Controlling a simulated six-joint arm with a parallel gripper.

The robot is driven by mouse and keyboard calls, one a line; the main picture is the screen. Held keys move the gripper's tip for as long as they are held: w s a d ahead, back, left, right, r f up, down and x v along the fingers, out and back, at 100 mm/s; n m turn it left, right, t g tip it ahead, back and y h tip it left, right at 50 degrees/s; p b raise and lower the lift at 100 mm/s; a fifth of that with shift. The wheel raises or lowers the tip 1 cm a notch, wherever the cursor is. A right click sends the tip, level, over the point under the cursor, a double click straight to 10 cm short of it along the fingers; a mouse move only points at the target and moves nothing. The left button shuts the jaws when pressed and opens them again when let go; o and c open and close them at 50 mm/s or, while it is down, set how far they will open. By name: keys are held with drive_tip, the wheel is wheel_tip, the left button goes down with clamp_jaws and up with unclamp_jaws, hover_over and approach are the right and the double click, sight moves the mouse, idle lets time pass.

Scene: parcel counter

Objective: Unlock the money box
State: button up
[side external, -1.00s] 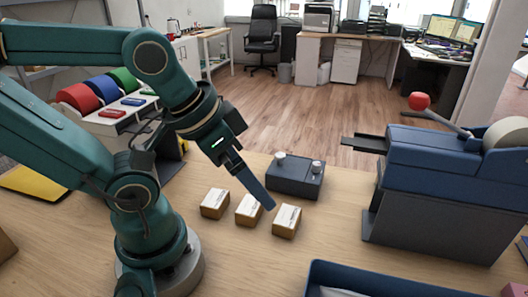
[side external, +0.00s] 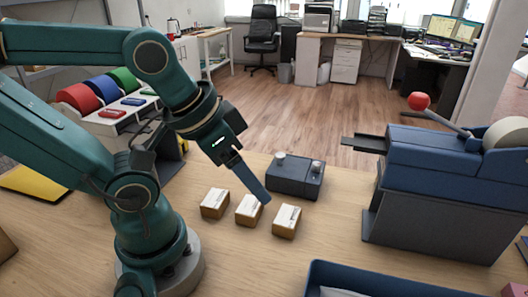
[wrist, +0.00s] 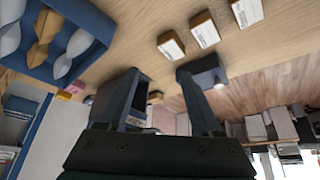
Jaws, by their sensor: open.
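A dark grey box (side external: 294,178) with two pale knobs on top, likely the money box, stands on the counter in the side view. I cannot tell whether a key or lock is on it. It shows partly behind a finger in the wrist view (wrist: 205,65). My gripper (side external: 264,200) points down to the left of the box and above the small parcels, apart from the box as far as I can see. In the wrist view my gripper (wrist: 160,82) is open, with nothing between its fingers.
Three small brown parcels (side external: 287,221) with white labels lie in a row in front of the box. A blue machine (side external: 440,165) with a red-knobbed lever stands at the right. A blue tray (wrist: 48,72) holds several pouch-like things. Bare counter lies between parcels and machine.

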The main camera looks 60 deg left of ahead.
drive_tip(key=w+r+n, duration=0.4)
drive_tip(key=w+r, duration=0.2)
drive_tip(key=r, duration=0.1)
drive_tip(key=n+g, duration=0.5)
drive_tip(key=n, duration=0.2)
hover_over(316, 163)
drive_tip(key=f, duration=0.6)
drive_tip(key=d+f, duration=0.1)
drive_tip(key=f, duration=0.2)
drive_tip(key=shift+f, duration=0.2)
drive_tip(key=f, duration=0.1)
drive_tip(key=a+f, duration=0.1)
drive_tip(key=f, duration=0.1)
drive_tip(key=shift+s, duration=0.1)
drive_tip(key=shift+d+f, duration=0.1)
drive_tip(key=shift+f, duration=2.2)
clamp_jaws()
